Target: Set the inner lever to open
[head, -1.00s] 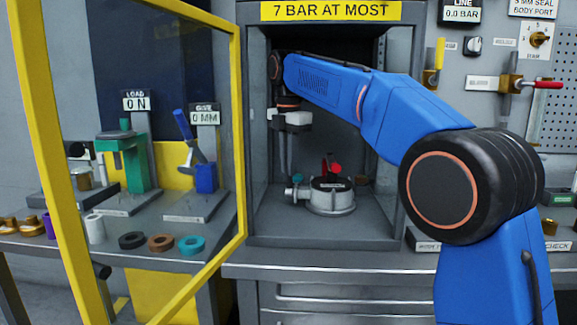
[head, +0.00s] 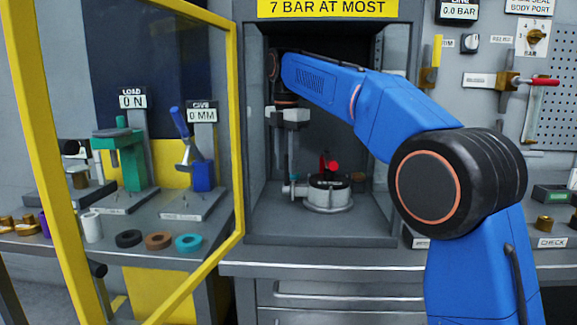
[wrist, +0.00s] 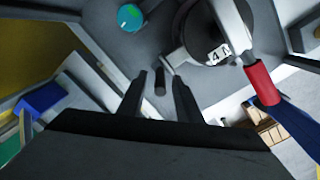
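A round grey valve housing (head: 330,198) stands on the cabinet floor, with a side port at its left. A red-marked lever (head: 331,164) rises from its top. In the wrist view a grey lever with a red sleeve (wrist: 262,82) crosses the housing top (wrist: 190,60), beside a small label. Which lever is the inner one, I cannot tell. My gripper (head: 285,166) points down, left of the lever. In the wrist view my gripper (wrist: 160,88) has its fingers apart. A short dark peg (wrist: 159,82) appears between the fingertips; no contact is visible.
A yellow-framed door (head: 236,120) stands open at the left. Cabinet walls enclose the housing closely. A teal round part (wrist: 130,17) lies near the housing. A yellow-handled lever (head: 437,52) and a red-handled lever (head: 541,81) are on the right wall panel.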

